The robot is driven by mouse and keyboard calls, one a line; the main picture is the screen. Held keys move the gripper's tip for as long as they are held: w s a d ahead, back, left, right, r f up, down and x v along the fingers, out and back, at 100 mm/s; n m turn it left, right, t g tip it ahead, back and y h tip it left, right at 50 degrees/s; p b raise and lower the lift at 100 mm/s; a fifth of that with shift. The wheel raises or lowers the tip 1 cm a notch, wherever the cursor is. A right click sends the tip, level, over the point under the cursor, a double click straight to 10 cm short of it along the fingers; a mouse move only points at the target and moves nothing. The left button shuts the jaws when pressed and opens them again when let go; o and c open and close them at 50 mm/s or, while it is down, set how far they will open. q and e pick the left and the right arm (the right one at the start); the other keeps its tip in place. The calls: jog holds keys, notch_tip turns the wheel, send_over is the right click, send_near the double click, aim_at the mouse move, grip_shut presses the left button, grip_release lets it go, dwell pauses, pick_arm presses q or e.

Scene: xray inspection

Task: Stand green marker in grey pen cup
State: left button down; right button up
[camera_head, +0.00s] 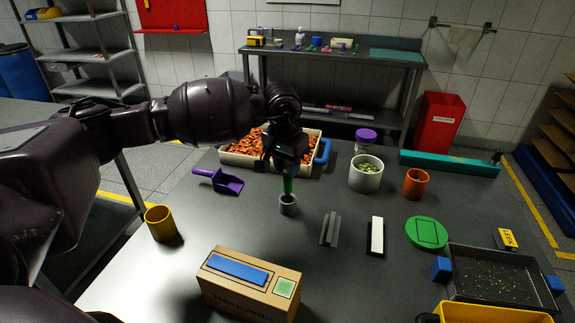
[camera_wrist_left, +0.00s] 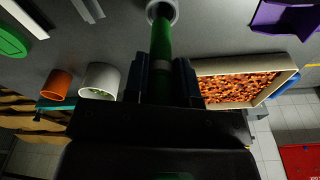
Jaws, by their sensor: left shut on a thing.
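The green marker (camera_head: 288,185) hangs upright below my left gripper (camera_head: 289,164) in the head view. My left gripper is shut on the marker's upper part; the marker also shows between the fingers in the left wrist view (camera_wrist_left: 161,45). The small grey pen cup (camera_head: 288,205) stands on the table directly under it. The marker's lower end is at the cup's mouth, and in the left wrist view it overlaps the cup's opening (camera_wrist_left: 162,9). How deep the tip sits is hidden. My right gripper is not in view.
A tray of orange-brown pieces (camera_head: 232,158) stands just behind the gripper. A purple scoop (camera_head: 227,184) lies left of the cup, a grey rail (camera_head: 330,229) right of it. A cardboard box (camera_head: 225,291) stands in front, a white pot (camera_head: 366,178) at the back right.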

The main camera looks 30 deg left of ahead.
aim_at(287, 192)
pick_arm(q)
jog(key=shift+b, duration=0.35)
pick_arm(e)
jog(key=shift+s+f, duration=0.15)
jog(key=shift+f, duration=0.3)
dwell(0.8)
pick_arm(q)
jog(key=shift+f, duration=0.35)
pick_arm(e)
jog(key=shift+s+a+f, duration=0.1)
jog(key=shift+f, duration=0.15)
pick_arm(q)
jog(key=shift+f+b, duration=0.6)
jog(key=shift+f, duration=0.3)
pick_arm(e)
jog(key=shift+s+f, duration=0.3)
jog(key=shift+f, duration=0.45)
pick_arm(q)
jog(key=shift+f, duration=0.5)
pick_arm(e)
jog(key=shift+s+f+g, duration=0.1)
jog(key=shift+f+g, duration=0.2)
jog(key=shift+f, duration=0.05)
pick_arm(q)
jog(key=shift+f+b, duration=0.65)
jog(key=shift+f, duration=0.2)
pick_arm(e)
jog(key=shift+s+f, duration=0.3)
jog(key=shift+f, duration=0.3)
